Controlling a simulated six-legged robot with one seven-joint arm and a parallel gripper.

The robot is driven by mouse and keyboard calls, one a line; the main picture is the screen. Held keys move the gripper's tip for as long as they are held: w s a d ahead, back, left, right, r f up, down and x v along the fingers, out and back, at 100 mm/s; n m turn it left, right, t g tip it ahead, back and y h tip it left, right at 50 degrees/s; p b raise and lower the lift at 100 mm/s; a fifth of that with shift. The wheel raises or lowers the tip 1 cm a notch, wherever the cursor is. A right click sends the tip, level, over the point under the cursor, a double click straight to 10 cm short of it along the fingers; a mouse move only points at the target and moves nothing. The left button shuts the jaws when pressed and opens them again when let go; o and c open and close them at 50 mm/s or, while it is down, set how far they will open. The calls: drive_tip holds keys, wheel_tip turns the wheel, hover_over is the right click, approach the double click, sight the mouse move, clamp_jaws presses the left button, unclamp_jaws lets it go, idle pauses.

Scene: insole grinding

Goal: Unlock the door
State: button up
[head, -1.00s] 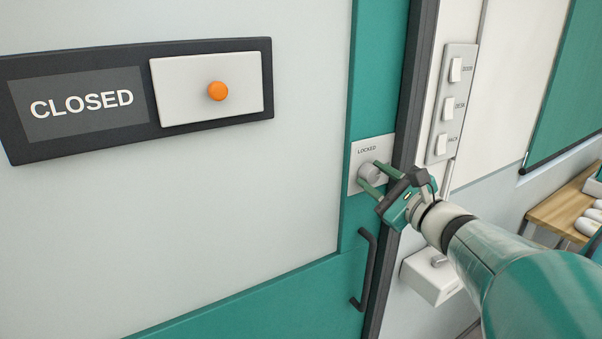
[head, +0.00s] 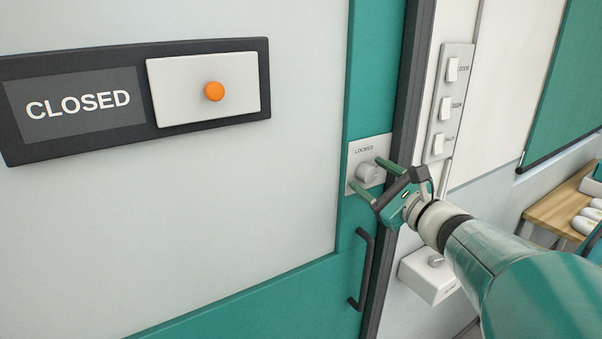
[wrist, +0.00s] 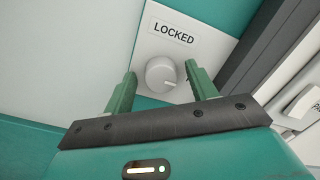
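The lock plate (head: 356,153) is on the door's green edge strip and reads LOCKED. Its round grey knob (head: 367,173) sits below the label. My gripper (head: 374,178) is open in front of the lock. In the wrist view its fingers (wrist: 164,88) stand wide apart on either side of the knob, with gaps on both sides. The fingers do not grip the knob. The door (head: 220,220) is pale with green edging, and its dark handle (head: 363,270) is below the lock.
A CLOSED sign (head: 78,105) with an orange button (head: 214,92) is on the door at left. A switch panel (head: 449,105) is on the wall right of the dark frame. A white box (head: 430,277) is below it. A wooden bench (head: 562,208) stands at far right.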

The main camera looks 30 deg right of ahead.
drive_tip(key=s+f, duration=0.1)
drive_tip(key=s, duration=1.2)
drive_tip(key=shift+s+d, duration=0.2)
drive_tip(key=shift+s, duration=0.2)
drive_tip(key=w+a+f+n+g, duration=0.1)
drive_tip(key=a+f+n+g, duration=0.3)
drive_tip(key=a+n, duration=0.5)
drive_tip(key=w+a+f+n+g, duration=0.1)
drive_tip(key=a+f+n+g, duration=0.4)
drive_tip(key=a+n, duration=0.4)
drive_tip(key=w+a+f+n+g, duration=0.1)
drive_tip(key=a+f+n+g, duration=0.3)
drive_tip(key=a+n, duration=0.5)
drive_tip(key=shift+f+n+h, duration=0.3)
drive_tip(key=shift+f+n, duration=0.25)
drive_tip(key=shift+n, duration=0.45)
